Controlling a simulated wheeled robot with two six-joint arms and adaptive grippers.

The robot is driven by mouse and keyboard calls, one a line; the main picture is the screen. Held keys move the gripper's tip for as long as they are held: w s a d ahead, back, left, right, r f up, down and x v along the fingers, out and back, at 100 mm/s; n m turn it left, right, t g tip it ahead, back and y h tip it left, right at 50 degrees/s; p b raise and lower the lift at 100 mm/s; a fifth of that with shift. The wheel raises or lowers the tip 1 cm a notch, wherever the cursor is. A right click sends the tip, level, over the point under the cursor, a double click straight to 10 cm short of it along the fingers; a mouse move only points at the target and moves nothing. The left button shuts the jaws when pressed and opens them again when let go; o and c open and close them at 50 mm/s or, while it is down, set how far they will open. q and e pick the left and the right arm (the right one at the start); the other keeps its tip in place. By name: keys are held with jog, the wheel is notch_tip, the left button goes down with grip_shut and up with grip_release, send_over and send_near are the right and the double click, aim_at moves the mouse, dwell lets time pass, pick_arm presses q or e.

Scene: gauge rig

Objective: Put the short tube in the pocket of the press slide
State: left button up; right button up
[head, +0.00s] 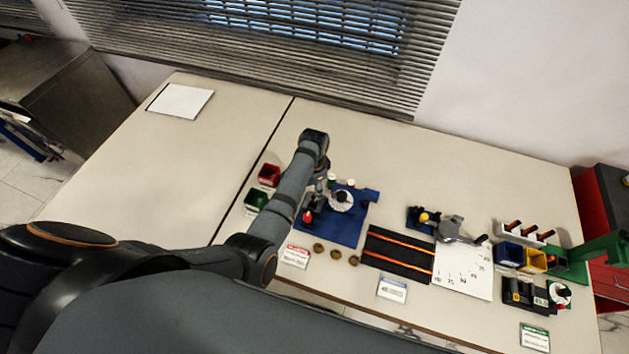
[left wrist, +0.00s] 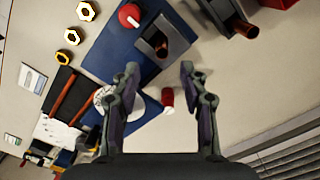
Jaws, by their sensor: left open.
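My left gripper (left wrist: 160,75) is open and empty, with its fingers pointing at the bench. It is hard to make out in the head view (head: 323,185), near the blue press base (head: 345,236). In the left wrist view the base (left wrist: 115,45) carries a red knob (left wrist: 129,15) and a grey block (left wrist: 172,32) with a copper-coloured round part in its opening. A copper tube (left wrist: 245,29) lies in a dark holder to the right. A small red piece with a white end (left wrist: 167,97) is between the fingers in the picture, apart from them. I cannot tell which is the short tube.
A red bin (head: 268,174) and a green bin (head: 256,199) stand left of the base. Brass rings (head: 335,255) lie in front. A black mat with orange strips (head: 400,252) and a white chart (head: 463,272) lie to the right.

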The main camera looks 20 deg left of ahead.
aim_at(313, 198)
pick_arm(q)
notch_tip(313, 198, down, 4)
jog(key=shift+w+a+f, duration=0.1)
jog(key=shift+a, duration=0.05)
notch_tip(313, 198, down, 3)
jog(key=b, duration=0.2)
jog(key=shift+b, duration=0.35)
jog(key=shift+f+b, duration=0.25)
jog(key=shift+b, duration=0.1)
grip_shut()
jog(key=shift+s+p, duration=0.2)
jog(key=shift+p, duration=0.3)
grip_release()
